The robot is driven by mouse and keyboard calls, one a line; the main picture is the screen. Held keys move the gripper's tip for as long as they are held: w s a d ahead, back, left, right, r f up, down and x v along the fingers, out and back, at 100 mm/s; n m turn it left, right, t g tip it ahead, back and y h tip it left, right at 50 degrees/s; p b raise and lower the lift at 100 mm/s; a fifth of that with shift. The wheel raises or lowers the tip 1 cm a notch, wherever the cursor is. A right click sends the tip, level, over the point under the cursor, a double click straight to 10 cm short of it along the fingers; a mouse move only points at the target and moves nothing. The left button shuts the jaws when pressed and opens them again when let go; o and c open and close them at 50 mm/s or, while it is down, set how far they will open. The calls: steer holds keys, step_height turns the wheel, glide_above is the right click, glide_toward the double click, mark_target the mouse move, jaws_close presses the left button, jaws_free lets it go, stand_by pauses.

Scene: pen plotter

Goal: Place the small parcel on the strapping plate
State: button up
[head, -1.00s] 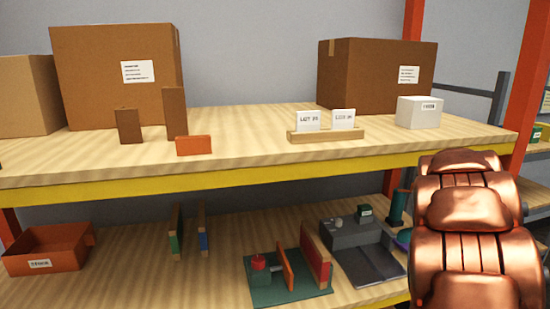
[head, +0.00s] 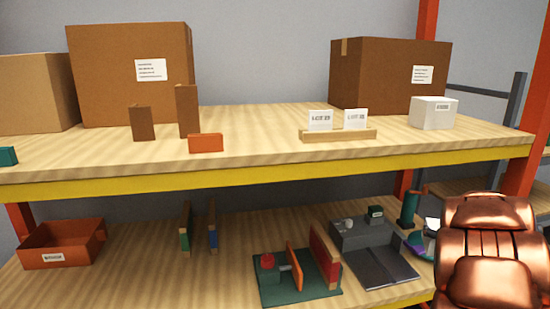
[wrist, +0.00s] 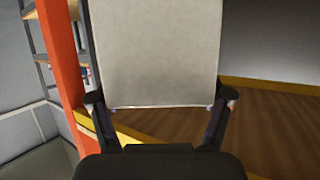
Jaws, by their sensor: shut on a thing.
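A plain pale box, apparently the small parcel (wrist: 156,52), fills the upper middle of the wrist view. My gripper (wrist: 161,103) is shut on it, with one dark finger at each side of its near end. In the head view my copper-coloured arm stands at the lower right, and my gripper cannot be made out there. A dark grey device with a flat plate, probably the strapping plate (head: 381,267), sits on the lower shelf just left of my arm. The plate is bare. The parcel appears clear of it.
A green-based fixture (head: 298,287) with upright boards stands left of the plate. A teal cylinder (head: 409,209) stands to its right. The upper shelf's yellow edge (head: 270,176) overhangs. An orange bin (head: 62,244) is at the lower left.

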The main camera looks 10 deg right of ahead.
steer(key=w+a+f+n+t+y, duration=0.2)
steer(key=a+f+n+y, duration=0.2)
steer(key=a+f, duration=0.45)
steer(key=w+a+f+n+y, duration=0.2)
steer(key=a+f+n+y, duration=0.15)
steer(key=a, duration=0.85)
steer(key=w+a+f+n+y, duration=0.2)
steer(key=a+f+n+y, duration=0.15)
steer(key=a, duration=0.95)
steer(key=a+r+n+g+y, duration=0.1)
steer(key=a+r, duration=0.2)
steer(key=a, duration=0.3)
steer(key=a+r+g+y, duration=0.1)
steer(key=a+r, duration=0.2)
steer(key=a, duration=0.4)
steer(key=w+r+m+t+h, duration=0.1)
steer(key=w+r+m, duration=0.1)
steer(key=r, duration=1.1)
steer(key=shift+w+a+r+h+b, duration=0.25)
steer(key=shift+w+r+h+b, duration=0.15)
steer(key=shift+w, duration=0.2)
